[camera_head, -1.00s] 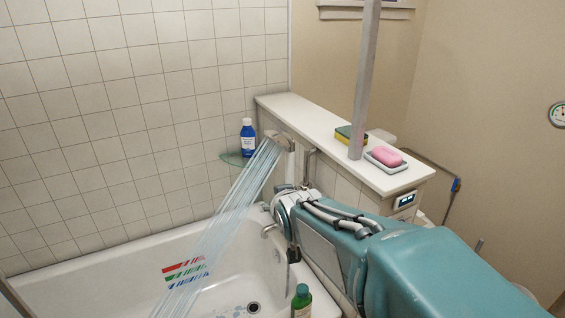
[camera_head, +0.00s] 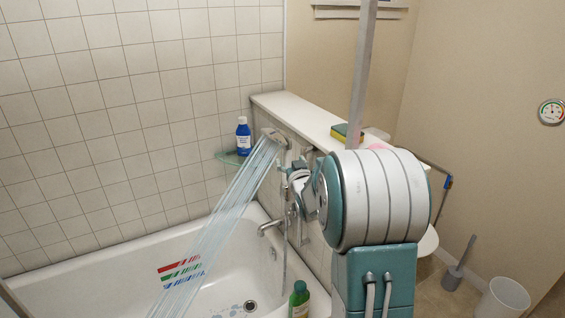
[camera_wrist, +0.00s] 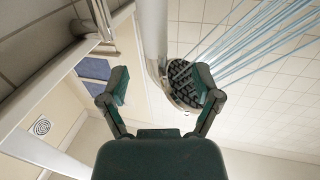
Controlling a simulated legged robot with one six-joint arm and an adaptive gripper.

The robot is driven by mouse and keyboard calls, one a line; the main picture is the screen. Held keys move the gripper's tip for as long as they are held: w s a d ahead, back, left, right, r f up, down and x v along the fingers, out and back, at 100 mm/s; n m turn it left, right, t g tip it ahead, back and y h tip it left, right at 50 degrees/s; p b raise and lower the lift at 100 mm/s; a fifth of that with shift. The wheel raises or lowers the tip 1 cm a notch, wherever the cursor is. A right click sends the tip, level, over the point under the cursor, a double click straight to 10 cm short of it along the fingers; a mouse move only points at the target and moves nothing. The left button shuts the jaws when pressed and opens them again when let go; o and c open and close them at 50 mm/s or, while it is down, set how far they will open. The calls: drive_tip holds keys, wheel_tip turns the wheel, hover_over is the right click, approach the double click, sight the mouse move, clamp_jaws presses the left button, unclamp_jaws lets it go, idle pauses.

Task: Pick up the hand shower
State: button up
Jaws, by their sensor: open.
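The hand shower (camera_head: 273,138) is running at the wall ledge above the tub, with pale water streams falling to the lower left. In the wrist view, its light handle (camera_wrist: 154,30) comes down from the top and its dark-nozzled head (camera_wrist: 181,88) lies between and beyond my fingertips. My gripper (camera_wrist: 160,84) is open, with one green fingertip to the left of the handle and the other overlapping the head's right side. In the head view, my gripper (camera_head: 288,180) is just below the shower head; my arm hides part of the wall behind. Whether a finger touches it I cannot tell.
The bathtub (camera_head: 110,268) lies below, with a faucet (camera_head: 268,228) at its near end. A blue bottle (camera_head: 243,137) stands on a glass corner shelf (camera_head: 229,158). A green bottle (camera_head: 299,300) stands at the tub's edge. A sponge (camera_head: 346,133) and grey pole (camera_head: 362,70) are at the ledge.

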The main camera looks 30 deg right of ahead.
sight(288, 154)
drive_tip(key=x, duration=0.6)
drive_tip(key=shift+s+d+f, duration=0.1)
drive_tip(key=shift+d, duration=0.3)
drive_tip(key=shift+a, duration=0.15)
drive_tip(key=shift+c, duration=0.3)
clamp_jaws()
